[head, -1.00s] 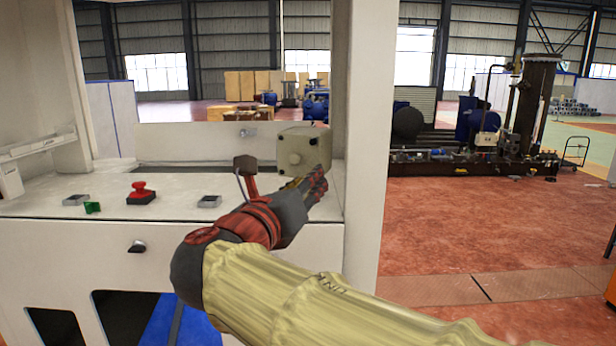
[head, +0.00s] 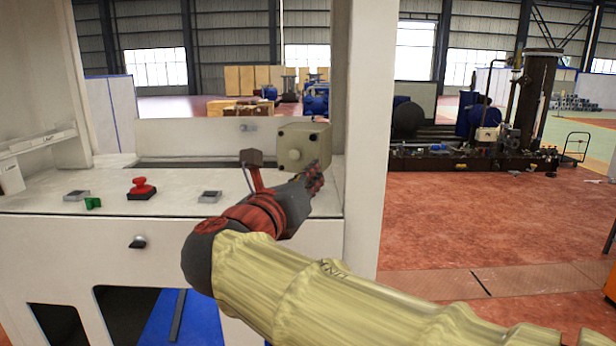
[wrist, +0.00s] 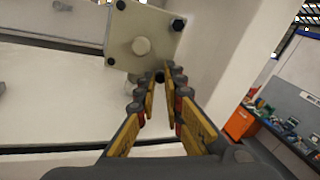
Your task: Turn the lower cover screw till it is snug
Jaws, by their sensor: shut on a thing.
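A beige cover box (head: 302,140) stands at the right end of the white cabinet's worktop, by the post. In the wrist view the box face (wrist: 128,24) shows a pale round knob and dark screws near its corners. The lower cover screw (wrist: 160,77) is a dark head at the bottom corner of the face nearest my fingers. My gripper (wrist: 163,75) has its two fingertips closed around this screw, one on each side. In the head view my gripper (head: 317,173) reaches the box's lower right corner. The fingers hide the screw there, and its seating depth cannot be told.
A white post (head: 366,150) rises close to the right of the box. A red button (head: 141,187), a green piece (head: 92,203) and small grey units sit on the worktop to the left. The red floor (head: 490,220) on the right is open.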

